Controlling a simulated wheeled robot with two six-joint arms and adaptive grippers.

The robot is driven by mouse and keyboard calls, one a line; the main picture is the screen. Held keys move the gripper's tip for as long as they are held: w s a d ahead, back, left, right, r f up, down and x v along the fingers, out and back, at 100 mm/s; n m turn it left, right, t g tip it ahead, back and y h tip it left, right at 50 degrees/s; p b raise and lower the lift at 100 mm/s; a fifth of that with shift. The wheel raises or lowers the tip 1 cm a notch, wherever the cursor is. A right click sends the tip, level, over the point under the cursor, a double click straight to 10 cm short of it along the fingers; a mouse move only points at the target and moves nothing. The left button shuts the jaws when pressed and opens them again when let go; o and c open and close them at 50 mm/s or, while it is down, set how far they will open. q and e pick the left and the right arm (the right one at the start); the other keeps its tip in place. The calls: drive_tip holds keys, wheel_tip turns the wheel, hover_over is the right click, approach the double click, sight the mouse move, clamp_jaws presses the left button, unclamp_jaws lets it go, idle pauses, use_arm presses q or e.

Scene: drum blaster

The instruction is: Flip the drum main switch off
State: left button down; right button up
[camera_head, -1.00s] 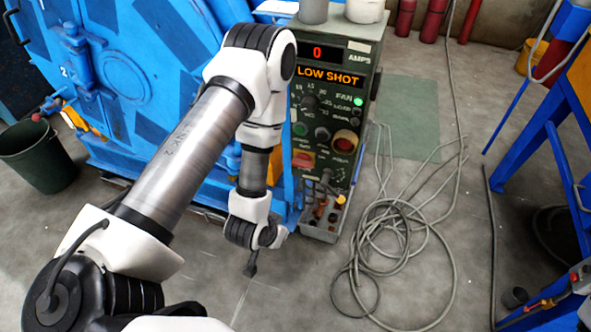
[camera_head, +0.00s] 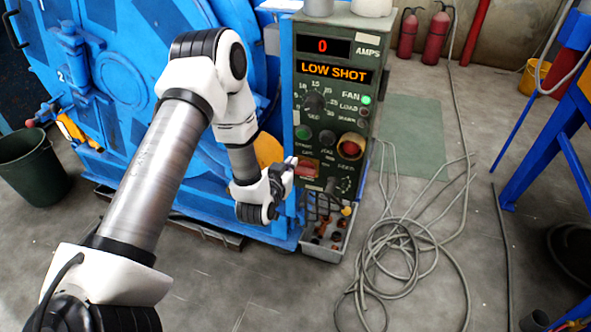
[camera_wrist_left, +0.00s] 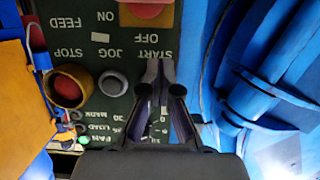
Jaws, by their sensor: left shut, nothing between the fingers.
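The main switch (camera_head: 306,168) is a red-orange piece low on the left of the green control panel (camera_head: 352,118). In the left wrist view the panel is upside down, and the switch (camera_wrist_left: 146,12) is cut by the top edge beside the ON and OFF labels. My left gripper (camera_head: 290,165) is at the panel's left edge, close to the switch. Contact with the panel cannot be told. My right gripper is not in view.
The blue drum machine (camera_head: 105,125) stands left of the panel. Below the panel is a grey tray (camera_head: 322,245). Loose cables (camera_head: 410,240) lie on the floor to the right. The panel also carries a red stop button (camera_wrist_left: 68,88) and a FAN lamp.

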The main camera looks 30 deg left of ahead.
sight(305, 172)
use_arm(q)
drive_tip(key=x, duration=0.4)
drive_tip(key=shift+f, duration=0.1)
wheel_tip(305, 172, down, 3)
drive_tip(key=shift+w+r+b, duration=0.1)
drive_tip(key=shift+b, duration=0.4)
drive_tip(key=shift+f, duration=0.6)
